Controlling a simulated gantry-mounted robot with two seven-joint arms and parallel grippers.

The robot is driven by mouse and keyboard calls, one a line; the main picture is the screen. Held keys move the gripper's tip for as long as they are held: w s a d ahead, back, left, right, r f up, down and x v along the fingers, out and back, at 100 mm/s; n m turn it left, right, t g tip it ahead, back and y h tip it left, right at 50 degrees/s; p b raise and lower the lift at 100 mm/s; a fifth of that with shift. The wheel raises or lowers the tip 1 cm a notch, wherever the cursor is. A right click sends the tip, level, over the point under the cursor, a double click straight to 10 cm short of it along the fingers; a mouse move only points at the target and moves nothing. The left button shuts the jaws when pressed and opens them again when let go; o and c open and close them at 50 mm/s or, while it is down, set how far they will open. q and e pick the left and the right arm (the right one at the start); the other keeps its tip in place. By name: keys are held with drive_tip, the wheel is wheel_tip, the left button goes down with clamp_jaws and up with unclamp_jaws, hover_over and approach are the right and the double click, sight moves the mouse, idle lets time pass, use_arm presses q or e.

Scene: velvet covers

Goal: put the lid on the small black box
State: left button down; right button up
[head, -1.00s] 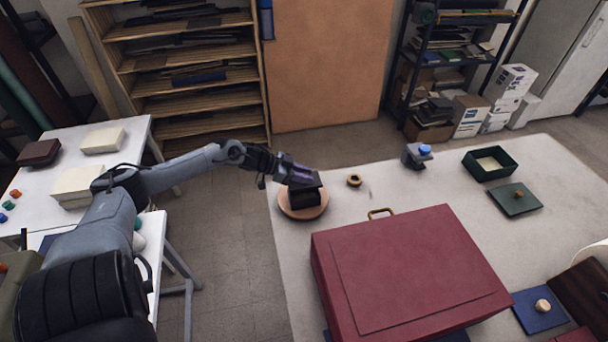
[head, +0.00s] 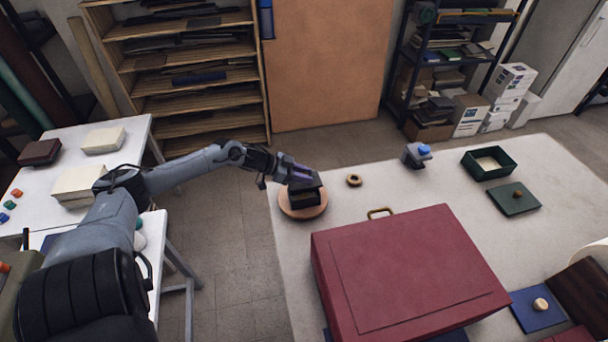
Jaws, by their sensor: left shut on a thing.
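The small black box (head: 305,198) stands on a round wooden disc (head: 299,213) at the left edge of the large table. My left gripper (head: 305,176) is shut on the dark lid (head: 316,181), which is tilted just above the box. The box's front side shows below the lid; whether the lid touches the rim I cannot tell. The fingertips partly cover the lid. My right gripper is not in view.
A small ring (head: 354,180) lies right of the disc. A green open box (head: 490,163) and green lid (head: 514,199) are farther right.

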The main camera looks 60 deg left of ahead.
sight(304, 184)
use_arm(q)
drive_tip(key=shift+f+b, duration=0.8)
drive_tip(key=shift+f, duration=0.35)
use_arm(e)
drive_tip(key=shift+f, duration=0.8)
use_arm(q)
drive_tip(key=shift+f+b, duration=0.35)
drive_tip(key=shift+f, duration=0.15)
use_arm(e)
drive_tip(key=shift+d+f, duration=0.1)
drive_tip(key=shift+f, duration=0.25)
use_arm(q)
drive_tip(key=shift+f+b, duration=0.55)
drive_tip(key=shift+f, duration=0.3)
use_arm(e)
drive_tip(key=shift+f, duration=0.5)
use_arm(q)
drive_tip(key=c, duration=0.8)
unclamp_jaws()
drive_tip(key=shift+s, duration=0.1)
